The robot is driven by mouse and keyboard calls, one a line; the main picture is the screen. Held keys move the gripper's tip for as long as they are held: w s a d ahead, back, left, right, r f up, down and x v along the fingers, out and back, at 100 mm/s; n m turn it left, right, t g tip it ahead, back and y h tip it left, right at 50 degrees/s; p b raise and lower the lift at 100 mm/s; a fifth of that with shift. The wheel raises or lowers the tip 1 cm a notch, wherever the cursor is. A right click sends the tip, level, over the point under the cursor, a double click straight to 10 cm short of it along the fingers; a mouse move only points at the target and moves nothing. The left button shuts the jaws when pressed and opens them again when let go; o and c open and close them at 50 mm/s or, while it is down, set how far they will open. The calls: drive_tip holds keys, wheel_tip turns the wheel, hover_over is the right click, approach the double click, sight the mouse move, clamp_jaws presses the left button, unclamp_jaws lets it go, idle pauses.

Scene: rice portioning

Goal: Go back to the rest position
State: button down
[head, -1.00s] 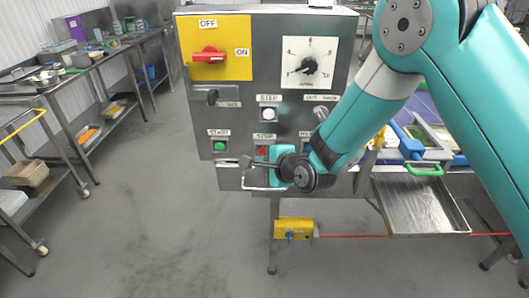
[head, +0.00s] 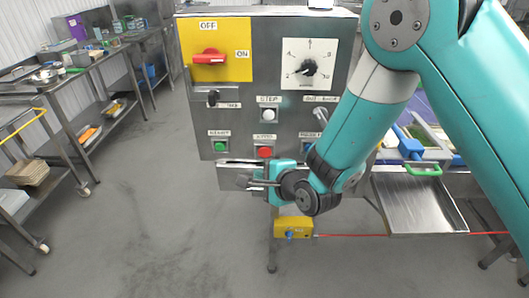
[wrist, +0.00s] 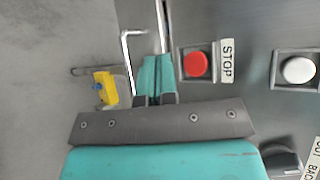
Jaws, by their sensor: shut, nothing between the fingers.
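My gripper (head: 259,176) is in front of the lower part of the grey control panel (head: 233,100), just below the red stop button (head: 264,152). In the wrist view its teal fingers (wrist: 155,75) are together and hold nothing. The red button (wrist: 195,65) with its STOP label is beside the fingertips there, apart from them in the picture. My arm comes in from the upper right and bends down to the gripper. It hides part of the panel's right side.
The panel has a green button (head: 220,147), a white button (head: 268,115), a red rotary switch (head: 209,56) and a dial (head: 309,69). A yellow box (head: 293,227) sits below. A metal tray (head: 420,206) is at right. Floor is clear at left, before shelves.

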idle(0.6)
drive_tip(key=s+d+r+n+g+h+b, duration=0.1)
drive_tip(key=s+d+r+n+g+b, duration=0.2)
drive_tip(key=s+d+r+n+g, duration=0.45)
drive_tip(key=s+d+r+n+g+h+b, duration=0.1)
drive_tip(key=s+d+r+n, duration=0.1)
drive_tip(key=s+d+n, duration=0.2)
drive_tip(key=s+d+r+n+g+h+b, duration=0.1)
drive_tip(key=s+d+r+n, duration=0.2)
drive_tip(key=s+n, duration=0.6)
drive_tip(key=s, duration=0.5)
drive_tip(key=shift+s+d+r+n+g+h+b, duration=0.15)
drive_tip(key=shift+d+r+n+g+h+b, duration=0.15)
drive_tip(key=shift+d+n+g+h, duration=0.1)
